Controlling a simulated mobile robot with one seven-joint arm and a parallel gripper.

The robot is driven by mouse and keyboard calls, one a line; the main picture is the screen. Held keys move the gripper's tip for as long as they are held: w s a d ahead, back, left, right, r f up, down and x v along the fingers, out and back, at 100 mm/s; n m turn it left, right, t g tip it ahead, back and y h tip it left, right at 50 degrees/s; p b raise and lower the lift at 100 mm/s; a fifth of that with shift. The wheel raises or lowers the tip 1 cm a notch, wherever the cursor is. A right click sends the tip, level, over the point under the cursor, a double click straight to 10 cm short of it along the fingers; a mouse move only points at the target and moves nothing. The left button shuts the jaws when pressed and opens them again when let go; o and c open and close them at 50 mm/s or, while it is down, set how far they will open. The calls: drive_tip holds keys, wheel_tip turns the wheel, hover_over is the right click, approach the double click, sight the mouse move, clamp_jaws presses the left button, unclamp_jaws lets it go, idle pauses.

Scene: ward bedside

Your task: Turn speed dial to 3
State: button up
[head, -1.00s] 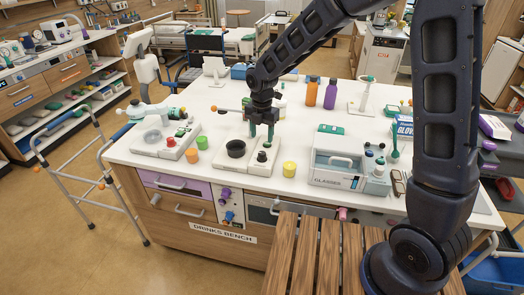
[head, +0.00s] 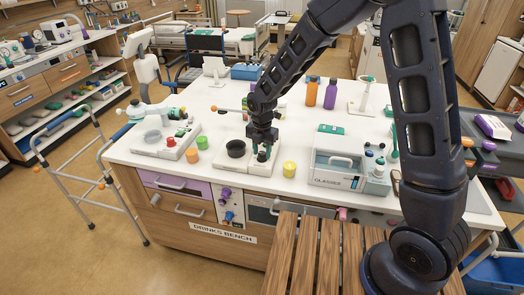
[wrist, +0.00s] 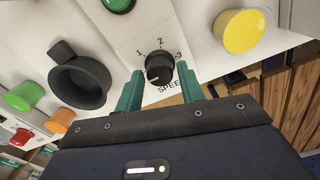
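The speed dial (wrist: 159,69) is a black round knob on a white panel, with the marks 1, 2 and 3 around it and "SPEED" printed beside it. Its pointer's exact setting is hard to read. My gripper (wrist: 160,76) has its two green fingers apart, one on each side of the dial, with a small gap seeming to show on both sides. In the head view my gripper (head: 264,149) points down over the dial end of the white appliance (head: 225,160), partly hiding the dial.
A black round holder (wrist: 80,82) and a green button (wrist: 118,3) are near the dial. A yellow cup (head: 289,169) stands close to the right. Orange (head: 192,156) and green (head: 201,142) cups stand left. A glasses case (head: 338,165) is farther right.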

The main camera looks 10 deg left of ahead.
drive_tip(key=c, duration=0.6)
